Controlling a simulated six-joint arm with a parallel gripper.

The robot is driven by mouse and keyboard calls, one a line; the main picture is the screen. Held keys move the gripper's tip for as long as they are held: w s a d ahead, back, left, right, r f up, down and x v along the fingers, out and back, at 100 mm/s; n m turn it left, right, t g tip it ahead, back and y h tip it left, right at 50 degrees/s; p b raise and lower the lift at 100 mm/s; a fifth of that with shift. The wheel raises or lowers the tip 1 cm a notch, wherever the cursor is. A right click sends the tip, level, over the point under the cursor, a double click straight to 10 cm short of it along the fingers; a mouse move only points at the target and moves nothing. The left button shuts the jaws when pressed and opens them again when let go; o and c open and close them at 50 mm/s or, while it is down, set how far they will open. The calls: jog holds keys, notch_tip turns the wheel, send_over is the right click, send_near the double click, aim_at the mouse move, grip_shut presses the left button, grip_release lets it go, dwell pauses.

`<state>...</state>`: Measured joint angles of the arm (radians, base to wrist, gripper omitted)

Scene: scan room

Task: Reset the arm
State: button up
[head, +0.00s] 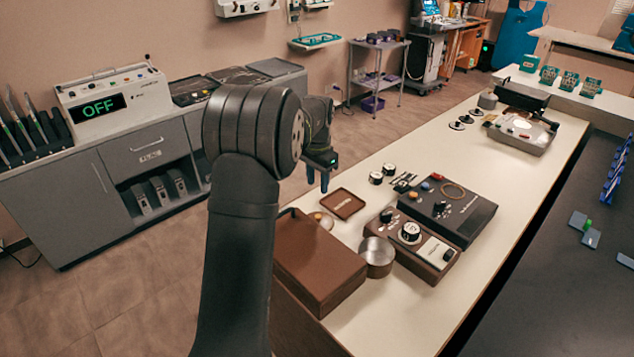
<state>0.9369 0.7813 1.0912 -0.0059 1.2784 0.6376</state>
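My arm rises in the foreground of the head view and bends at a large dark joint. My gripper (319,180) points down from the arm's far end, over the near left edge of the long cream table (420,290). Its short bluish fingers are small in this view, so I cannot tell whether they are open or shut. I see no object held in it. A small brown tray (343,204) lies on the table just below and right of the gripper in the picture.
A brown box (318,262), a metal cylinder (377,257), a brown control box (412,246) and a dark console (447,212) crowd the table's near part. A grey cabinet (100,180) with an "OFF" display unit (113,103) stands left. The table's middle has clear room.

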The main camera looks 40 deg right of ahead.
aim_at(318, 216)
jog(key=shift+f, duration=0.1)
notch_tip(318, 216, down, 12)
jog(key=shift+f, duration=0.15)
jog(key=shift+r, duration=2.15)
